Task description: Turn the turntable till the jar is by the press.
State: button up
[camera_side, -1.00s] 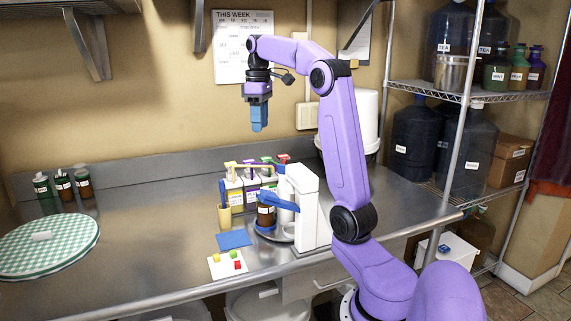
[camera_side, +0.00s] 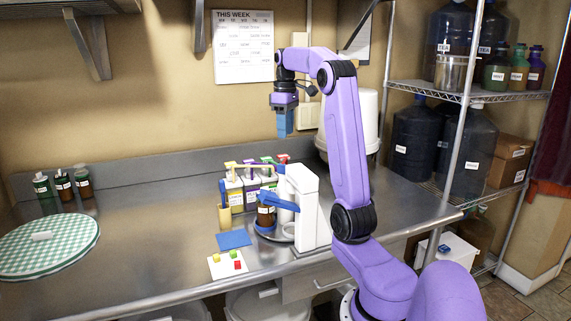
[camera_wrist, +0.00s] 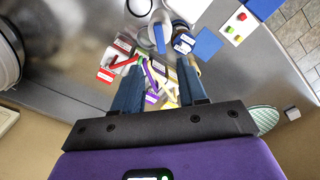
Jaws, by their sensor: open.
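The brown jar (camera_side: 266,216) with a white label stands on the round turntable (camera_side: 277,237), at its left side in the side view. The white press (camera_side: 306,205) stands to the right, its blue lever reaching left over the jar. In the wrist view the jar (camera_wrist: 184,44) is beyond the right finger, beside the blue lever (camera_wrist: 160,40). Most of the turntable is hidden behind the press and jar. My gripper (camera_side: 285,130) is open and empty, high above the counter, behind and above the press. Its blue fingers (camera_wrist: 157,85) show apart in the wrist view.
Several pump-topped bottles (camera_side: 252,185) stand behind the jar. A tan cup (camera_side: 224,215) with a blue tool is left of it. A blue mat (camera_side: 234,239) and a card (camera_side: 228,265) with small cubes lie in front. The counter's left middle (camera_side: 150,230) is clear.

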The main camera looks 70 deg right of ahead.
notch_tip(320, 180, down, 12)
jog(key=shift+r, duration=0.2)
dwell(0.4)
grip_shut()
